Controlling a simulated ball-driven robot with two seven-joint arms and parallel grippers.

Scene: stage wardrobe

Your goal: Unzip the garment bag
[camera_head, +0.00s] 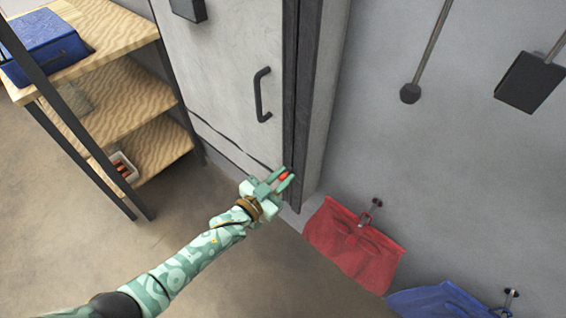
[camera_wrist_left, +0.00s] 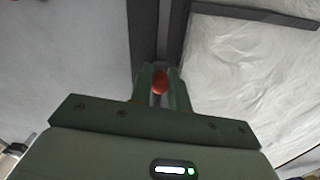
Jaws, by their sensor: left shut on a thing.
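A tall, pale grey upright form stands at the top centre of the head view, its front panel (camera_head: 225,60) bearing a dark handle. I take it to be the garment bag, though its outline looks rigid. A dark vertical strip (camera_head: 290,90) runs down its right edge. My left gripper (camera_head: 281,179) is at the low end of this strip, shut on a small red pull (camera_head: 284,176). In the left wrist view the red pull (camera_wrist_left: 160,82) sits between the fingers, in front of the dark seam. My right gripper is not in view.
A wooden shelf unit (camera_head: 120,85) with a blue case (camera_head: 45,45) stands at the left. A red cloth item (camera_head: 352,245) and a blue one (camera_head: 440,300) hang from wall hooks at the lower right. Dark-headed tools hang at the upper right. Floor is clear at lower left.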

